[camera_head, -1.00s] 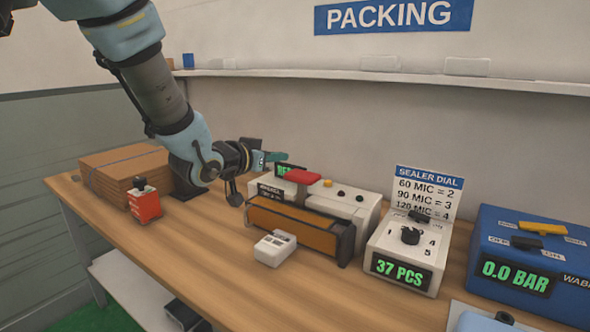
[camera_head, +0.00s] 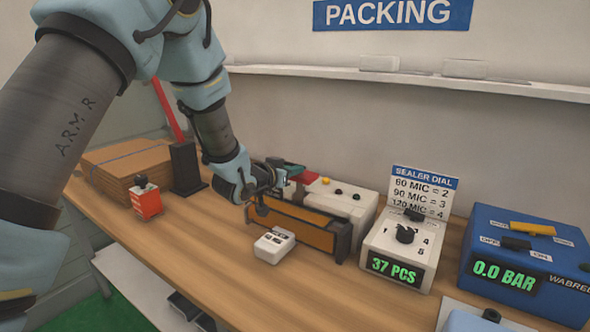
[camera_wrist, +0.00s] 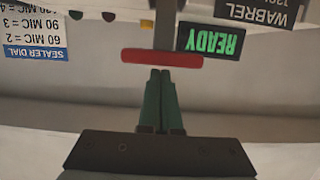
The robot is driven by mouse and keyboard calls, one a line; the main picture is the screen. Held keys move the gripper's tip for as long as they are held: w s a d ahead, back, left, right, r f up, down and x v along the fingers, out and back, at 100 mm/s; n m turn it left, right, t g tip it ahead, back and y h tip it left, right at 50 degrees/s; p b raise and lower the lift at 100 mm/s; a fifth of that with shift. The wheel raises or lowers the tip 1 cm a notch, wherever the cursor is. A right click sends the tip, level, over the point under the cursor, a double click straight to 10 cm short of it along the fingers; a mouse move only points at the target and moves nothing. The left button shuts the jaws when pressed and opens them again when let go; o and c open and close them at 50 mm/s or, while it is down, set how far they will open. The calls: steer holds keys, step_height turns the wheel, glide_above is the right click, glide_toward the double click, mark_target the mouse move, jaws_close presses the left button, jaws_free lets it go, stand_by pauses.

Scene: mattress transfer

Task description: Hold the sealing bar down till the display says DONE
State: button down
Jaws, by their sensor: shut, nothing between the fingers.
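The bar (camera_wrist: 162,59) lies crosswise in the upside-down wrist view, on a grey arm. The display (camera_wrist: 215,40) there reads READY in green. My gripper (camera_head: 294,168) is at the sealer's left end; its green fingers (camera_wrist: 160,72) are shut and empty, their tips at the bar's edge. I cannot tell whether they touch it.
A white dial box (camera_head: 400,245) reading 37 PCS and a blue box (camera_head: 530,245) reading 0.0 BAR stand right. A small white box (camera_head: 274,245) lies in front.

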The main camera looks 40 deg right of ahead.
mark_target(300, 197)
step_height(300, 197, down, 4)
steer(key=b, duration=0.3)
steer(key=shift+r+b, duration=0.15)
steer(key=shift+b, duration=0.2)
stand_by(1.5)
